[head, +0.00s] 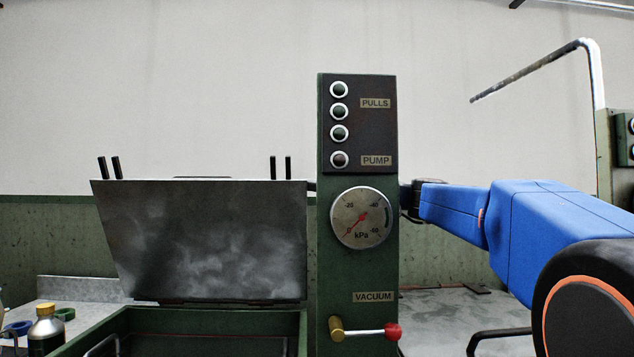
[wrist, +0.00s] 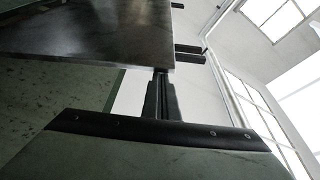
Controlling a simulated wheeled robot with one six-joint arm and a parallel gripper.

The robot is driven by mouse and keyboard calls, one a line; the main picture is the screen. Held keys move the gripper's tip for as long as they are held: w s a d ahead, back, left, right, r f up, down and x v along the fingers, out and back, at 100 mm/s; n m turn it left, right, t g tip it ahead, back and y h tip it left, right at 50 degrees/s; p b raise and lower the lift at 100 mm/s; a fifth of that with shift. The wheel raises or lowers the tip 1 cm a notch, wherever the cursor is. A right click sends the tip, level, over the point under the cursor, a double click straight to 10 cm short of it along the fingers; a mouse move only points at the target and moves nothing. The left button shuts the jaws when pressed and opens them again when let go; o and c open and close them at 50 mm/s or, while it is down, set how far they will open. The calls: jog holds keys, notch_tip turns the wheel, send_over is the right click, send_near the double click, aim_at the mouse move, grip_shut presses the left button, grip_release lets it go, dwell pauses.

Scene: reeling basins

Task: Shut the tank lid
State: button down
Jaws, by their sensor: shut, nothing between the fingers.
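The tank lid (head: 210,240) is a dark, smudged metal plate standing open, raised at the back of the green tank (head: 230,321), whose opening shows below it. My blue arm reaches in from the right and passes behind the control column, which hides most of my gripper in the head view. In the wrist view my gripper (wrist: 162,74) is shut with nothing between its fingers. Its tips are close to the edge of the lid (wrist: 100,35); I cannot tell whether they touch it.
The green control column (head: 358,270) with gauge and buttons stands right of the lid. A red-knobbed lever (head: 365,332) sticks out at its front. A dark bottle with a gold cap (head: 46,328) stands at lower left. A bent pipe (head: 597,75) rises at the right.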

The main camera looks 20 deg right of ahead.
jog(key=shift+s+a+f, duration=0.2)
jog(key=shift+s+f, duration=0.15)
jog(key=shift+s, duration=0.35)
jog(key=shift+s+a+f, duration=0.2)
jog(key=shift+s+f, duration=0.15)
jog(key=shift+s, duration=0.35)
